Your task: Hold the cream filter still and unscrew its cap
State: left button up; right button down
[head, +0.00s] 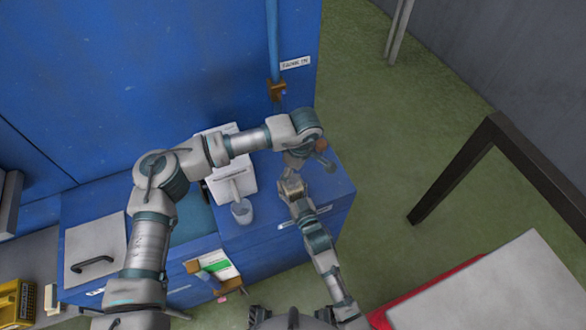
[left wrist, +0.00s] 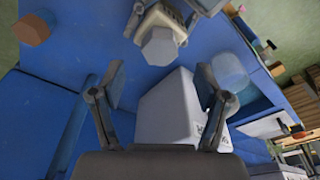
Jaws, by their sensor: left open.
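A pale grey faceted cap (left wrist: 160,46) shows at the top middle of the left wrist view. A cream body (left wrist: 176,28), which looks like the filter, is partly visible behind it. In the head view a small cream shape (head: 291,187) is at the end of my right arm, at my right gripper (head: 296,196). Dark fingers seem to flank the cream body in the wrist view, but their grip is unclear. My left gripper (left wrist: 160,90) is open and empty, its fingers apart and clear of the cap. In the head view my left gripper (head: 314,154) is above the counter's right side.
A white box (head: 232,180) stands on the blue counter (head: 265,240), with a clear cup (head: 241,211) in front. The blue cabinet wall (head: 130,70) rises behind. Open green floor lies to the right.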

aim_at(293, 178)
pick_arm(q)
jog(key=m, duration=0.4)
jog(key=shift+h, duration=0.3)
jog(key=m, duration=0.3)
jog(key=shift+m+t, duration=0.3)
jog(key=shift+f, duration=2)
grip_shut()
jog(key=n, duration=0.5)
jog(key=shift+n, duration=0.6)
